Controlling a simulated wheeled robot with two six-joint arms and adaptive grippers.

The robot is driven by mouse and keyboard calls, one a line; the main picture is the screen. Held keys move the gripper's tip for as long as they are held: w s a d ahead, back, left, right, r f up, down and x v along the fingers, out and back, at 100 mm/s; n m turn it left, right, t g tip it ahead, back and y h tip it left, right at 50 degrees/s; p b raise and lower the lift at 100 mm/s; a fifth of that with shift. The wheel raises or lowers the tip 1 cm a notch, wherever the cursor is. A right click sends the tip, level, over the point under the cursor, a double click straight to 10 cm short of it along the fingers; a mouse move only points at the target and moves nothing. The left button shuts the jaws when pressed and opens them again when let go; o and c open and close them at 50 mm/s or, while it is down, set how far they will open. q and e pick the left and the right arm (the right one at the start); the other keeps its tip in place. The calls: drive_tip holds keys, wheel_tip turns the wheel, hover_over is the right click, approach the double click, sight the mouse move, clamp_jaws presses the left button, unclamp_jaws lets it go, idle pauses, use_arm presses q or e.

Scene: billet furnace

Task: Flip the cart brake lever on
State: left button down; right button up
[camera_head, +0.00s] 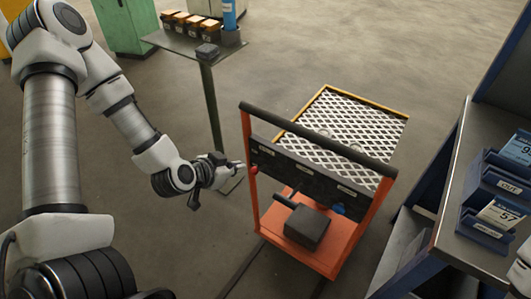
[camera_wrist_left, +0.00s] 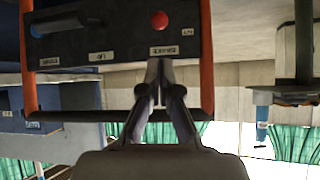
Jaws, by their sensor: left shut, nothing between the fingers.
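The cart (camera_head: 262,215) has an orange frame, a black push bar and a dark control panel (camera_head: 315,178). A red ball knob (camera_head: 253,170), apparently the brake lever's end, shows at the panel's left end. In the left wrist view the red knob (camera_wrist_left: 159,20) stands out from the panel above a small pale label, too small to read surely. My left gripper (camera_head: 239,167) is shut and empty, just left of the knob. In the wrist view its fingertips (camera_wrist_left: 159,66) are together below the knob and label. I cannot tell whether they touch the panel. The lever's shaft is hidden.
A blue knob (camera_head: 338,208) is near the panel's right part. A blue shelf with bins (camera_head: 485,232) stands right; a small table (camera_head: 180,42) stands behind. Floor left of the cart is open.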

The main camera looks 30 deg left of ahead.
sight(257, 168)
use_arm(q)
drive_tip(key=b+x, duration=0.1)
drive_tip(key=x, duration=0.9)
drive_tip(key=shift+d+r+b, duration=0.1)
drive_tip(key=shift+b, duration=0.2)
